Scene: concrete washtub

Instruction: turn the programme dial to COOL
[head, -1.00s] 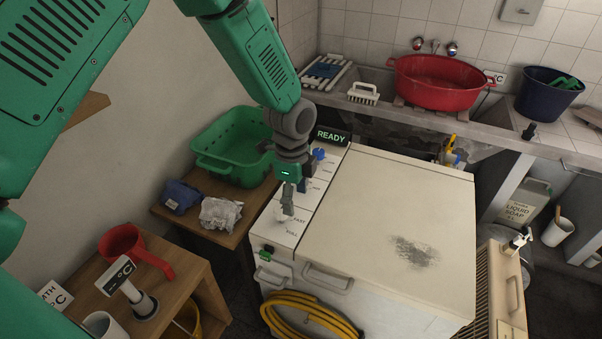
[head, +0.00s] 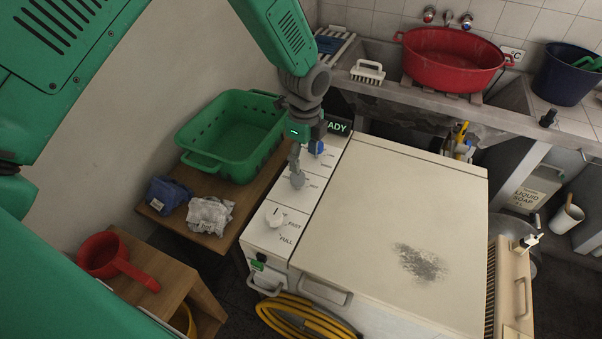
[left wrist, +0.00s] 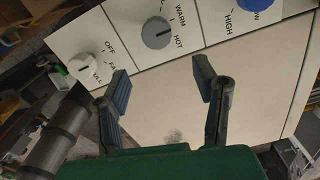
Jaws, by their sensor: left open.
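No COOL label is readable. My left gripper (left wrist: 162,82) is open and empty, its fingers apart, below the grey dial in that view and not around it. In the head view my left gripper (head: 297,168) hangs over the middle of the panel, where its grey fingers and the grey dial are hard to separate. A white dial (head: 275,218) and a blue dial (head: 317,147) stand nearer and farther along the panel. My right gripper is out of view.
The machine's broad white lid (head: 400,220) lies right of the panel. A green basket (head: 235,130) stands left on a wooden shelf. A yellow hose (head: 300,318) coils in front. A red basin (head: 450,60) sits on the sink behind.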

